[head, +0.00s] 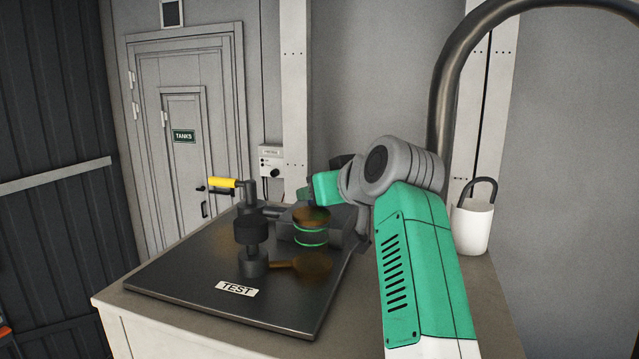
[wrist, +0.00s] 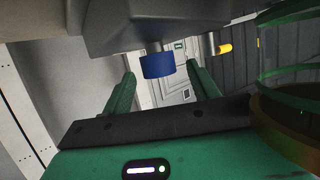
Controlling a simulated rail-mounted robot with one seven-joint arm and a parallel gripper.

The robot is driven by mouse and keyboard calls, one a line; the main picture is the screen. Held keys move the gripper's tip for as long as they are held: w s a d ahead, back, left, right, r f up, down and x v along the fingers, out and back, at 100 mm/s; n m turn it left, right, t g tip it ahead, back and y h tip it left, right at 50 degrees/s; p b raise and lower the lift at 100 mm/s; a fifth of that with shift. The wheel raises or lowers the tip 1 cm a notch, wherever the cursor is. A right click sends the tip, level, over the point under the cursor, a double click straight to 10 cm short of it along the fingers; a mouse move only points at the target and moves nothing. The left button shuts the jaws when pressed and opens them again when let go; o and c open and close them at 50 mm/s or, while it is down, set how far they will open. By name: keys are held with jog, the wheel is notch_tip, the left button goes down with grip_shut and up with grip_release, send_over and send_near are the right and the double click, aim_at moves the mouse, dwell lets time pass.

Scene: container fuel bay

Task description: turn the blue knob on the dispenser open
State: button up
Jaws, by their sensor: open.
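The blue knob (wrist: 157,65) shows in the wrist view, on a short pale shaft below a grey body (wrist: 150,22), which seems to be the dispenser's. My gripper (wrist: 161,72) is open, its two green fingers to the left and right of the knob in the picture. The knob appears beyond or between the fingertips; I cannot tell how deep it sits, and no contact is visible. In the head view the knob and fingertips are hidden behind the dispenser's parts and my arm.
An amber glass vessel with green rings (head: 311,238) stands on the dark plate marked TEST (head: 185,275); it is close at the right in the wrist view (wrist: 285,115). A yellow-handled lever (head: 223,183) stands behind. A white mug-like container (head: 473,228) stands right of my arm.

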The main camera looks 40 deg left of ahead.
jog(key=shift+x, duration=1.25)
jog(key=c, duration=1)
jog(key=shift+w+r+n+g, duration=0.1)
jog(key=shift+r+n+g, duration=0.05)
jog(key=shift+n+g, duration=0.15)
jog(key=shift+n+g+y, duration=0.4)
jog(key=shift+n+g, duration=0.1)
jog(key=o, duration=1)
jog(key=b+v, duration=0.2)
jog(key=v, duration=0.4)
jog(key=shift+d+b, duration=0.25)
jog(key=shift+b, duration=0.1)
jog(key=shift+s+d+r, duration=0.25)
jog(key=shift+d, duration=0.2)
